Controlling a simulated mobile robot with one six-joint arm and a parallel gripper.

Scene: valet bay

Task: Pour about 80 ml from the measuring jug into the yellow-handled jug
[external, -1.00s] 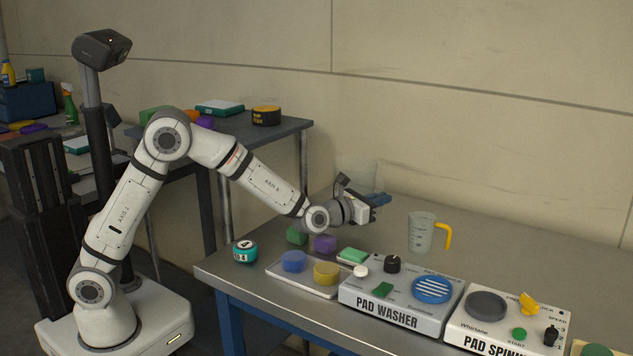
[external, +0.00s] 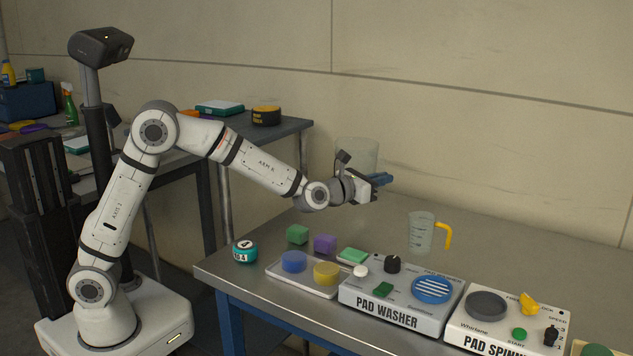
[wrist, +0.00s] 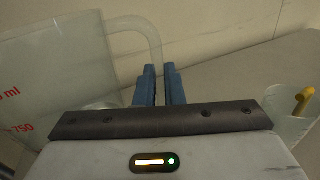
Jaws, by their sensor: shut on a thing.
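The measuring jug (external: 357,153) is large and clear, and sits behind my gripper (external: 381,180) in the external view. In the wrist view the measuring jug (wrist: 45,75) fills the left side, with red markings including 750. My gripper (wrist: 160,85) is shut on its pale handle and holds it above the bench. Its exact tilt and liquid level are unclear. The yellow-handled jug (external: 421,236) is smaller and clear, and stands upright on the bench to the right of and below my gripper. In the wrist view the yellow-handled jug (wrist: 288,127) shows at the right edge, partly cut off.
The pad washer (external: 385,312) and pad spinner (external: 480,337) line the bench front. A tray (external: 285,275) of coloured pads lies left of them, beside a teal round item (external: 245,252). A wall stands behind; the bench right of the yellow-handled jug is clear.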

